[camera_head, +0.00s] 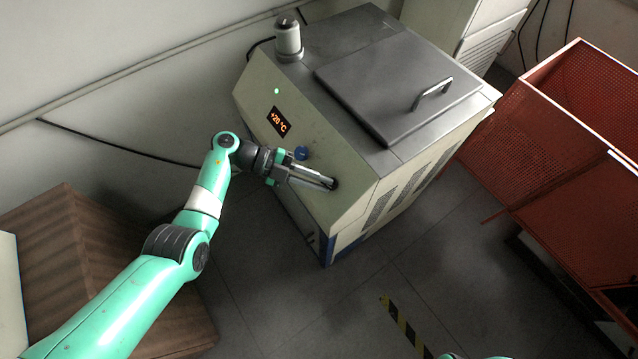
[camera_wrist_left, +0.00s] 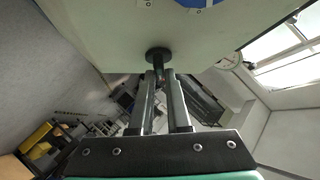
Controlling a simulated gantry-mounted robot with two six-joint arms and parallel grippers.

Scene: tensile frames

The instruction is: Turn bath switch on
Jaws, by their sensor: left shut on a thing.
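The bath (camera_head: 345,215) is a beige cabinet with a grey top, standing at the centre of the head view. Its sloped front has a lit orange display (camera_head: 279,122) reading +20 °C, a green light (camera_head: 277,91) and a blue round part (camera_head: 301,153). A black switch (camera_head: 335,184) sits at the front's lower right. My left gripper (camera_head: 327,182) is shut on the switch's lever. In the left wrist view the round black switch base (camera_wrist_left: 158,55) shows on the pale panel, with its small stem between my fingertips (camera_wrist_left: 160,78). The fingers partly hide the lever.
A grey lid (camera_head: 385,85) with a metal handle covers the bath top. A red mesh crate (camera_head: 535,150) stands to the right. A brown wooden box (camera_head: 75,255) is at the left. The floor in front is open, with a yellow-black strip (camera_head: 405,325).

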